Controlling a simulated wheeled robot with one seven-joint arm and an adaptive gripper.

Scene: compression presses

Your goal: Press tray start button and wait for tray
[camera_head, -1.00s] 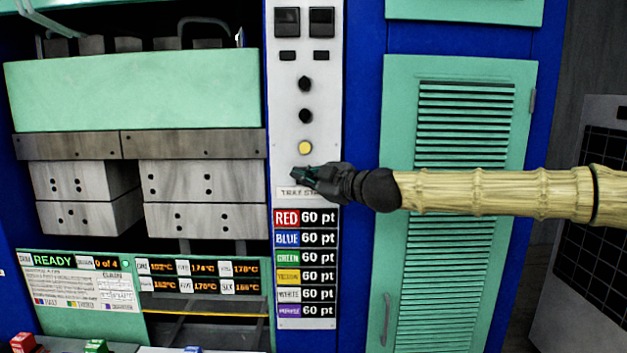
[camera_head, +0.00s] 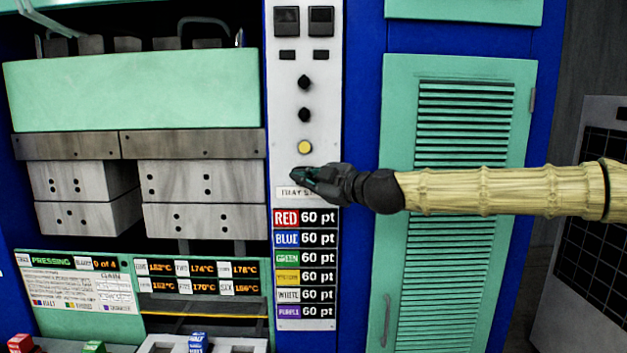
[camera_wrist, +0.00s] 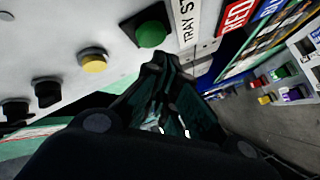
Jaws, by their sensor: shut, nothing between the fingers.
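The green tray start button (camera_wrist: 151,34) sits on the white control panel beside the "TRAY ST…" label (camera_wrist: 186,22). My gripper (camera_head: 299,174) is shut and empty in front of the panel, just above that label (camera_head: 294,191), and hides the button in the head view. In the wrist view my gripper's fingertips (camera_wrist: 165,65) are close below the button, and it is not clear whether they touch. A pale tray (camera_head: 249,345) with a blue piece (camera_head: 198,342) shows at the bottom edge of the head view. The display (camera_head: 52,261) reads "PRESSING".
A yellow button (camera_head: 305,147) and black knobs (camera_head: 304,115) are above my gripper. Colour labels with "60 pt" (camera_head: 318,238) run below it. The press blocks (camera_head: 190,183) are at the left. A louvred green door (camera_head: 460,120) stands behind my arm.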

